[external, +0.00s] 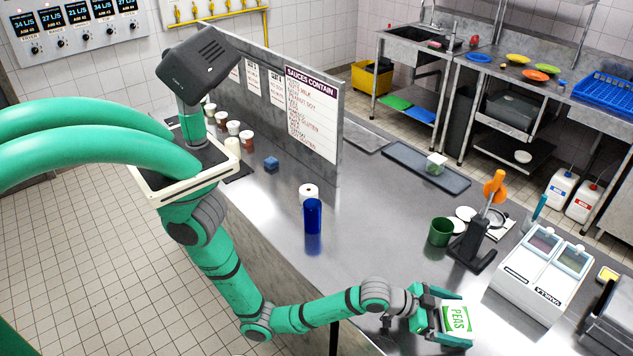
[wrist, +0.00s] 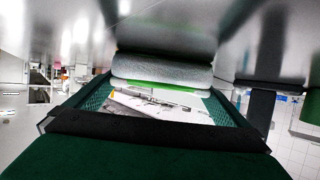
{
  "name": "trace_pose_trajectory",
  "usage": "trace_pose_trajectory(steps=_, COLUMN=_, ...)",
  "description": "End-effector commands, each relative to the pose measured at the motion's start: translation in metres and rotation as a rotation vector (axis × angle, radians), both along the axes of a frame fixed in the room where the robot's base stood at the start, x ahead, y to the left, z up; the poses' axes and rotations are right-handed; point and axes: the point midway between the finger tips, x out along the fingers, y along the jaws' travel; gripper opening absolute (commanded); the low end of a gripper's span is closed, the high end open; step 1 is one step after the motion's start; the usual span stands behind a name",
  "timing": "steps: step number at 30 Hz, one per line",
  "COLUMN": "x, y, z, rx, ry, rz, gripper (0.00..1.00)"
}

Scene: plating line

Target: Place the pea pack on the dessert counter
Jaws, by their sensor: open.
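The pea pack (external: 456,319) is white and green with "PEAS" on it, at the front right of the steel counter (external: 365,235) in the external view. My gripper (external: 464,322) is there, with its fingers on either side of the pack. The jaws are open; whether either finger touches the pack cannot be told. In the wrist view a pale pack with a green band (wrist: 160,72) lies just ahead between the jaw parts; its lettering is not readable there. No sign in view names a dessert counter.
A white two-lid machine (external: 542,262), a black stand with an orange handle (external: 478,245) and a green cup (external: 441,232) stand beyond the pack. A blue cup (external: 313,217) stands mid-counter. A dark tray (external: 405,158) lies at the back. The counter's middle is mostly clear.

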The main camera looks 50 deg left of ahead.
Motion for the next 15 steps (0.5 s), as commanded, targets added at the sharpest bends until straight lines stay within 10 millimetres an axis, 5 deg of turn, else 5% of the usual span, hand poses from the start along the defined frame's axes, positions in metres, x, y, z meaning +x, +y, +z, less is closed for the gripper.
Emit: trace_pose_trajectory(steps=15, x=-0.055, y=0.056, z=0.034, rx=-0.001, ry=0.0, rz=0.001, gripper=1.0)
